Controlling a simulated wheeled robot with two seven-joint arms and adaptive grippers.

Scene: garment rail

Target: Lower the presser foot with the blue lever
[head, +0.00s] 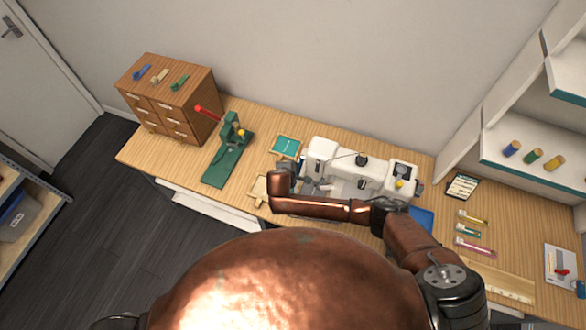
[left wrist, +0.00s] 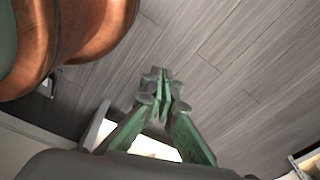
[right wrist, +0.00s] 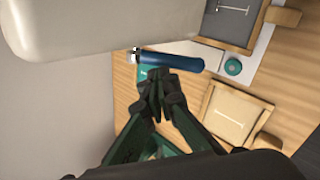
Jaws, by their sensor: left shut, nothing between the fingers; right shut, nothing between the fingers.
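The white sewing machine (head: 322,152) stands on the wooden bench, partly behind my right arm in the head view. In the right wrist view its pale body (right wrist: 100,22) fills the upper left. The blue lever (right wrist: 174,62) sticks out to the right from a metal joint beside that body. My right gripper (right wrist: 158,82) is shut and empty, its tips just below the lever in the picture; I cannot tell if they touch. The presser foot is not visible. My left gripper (left wrist: 161,88) is shut and empty over the grey floor, outside the head view.
A green press with a red handle (head: 227,152) and a wooden drawer cabinet (head: 190,100) stand to the left. A small teal-centred tray (head: 286,147) lies left of the machine. Tubes (head: 470,230) and a ruler lie to the right. Shelves rise at the right wall.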

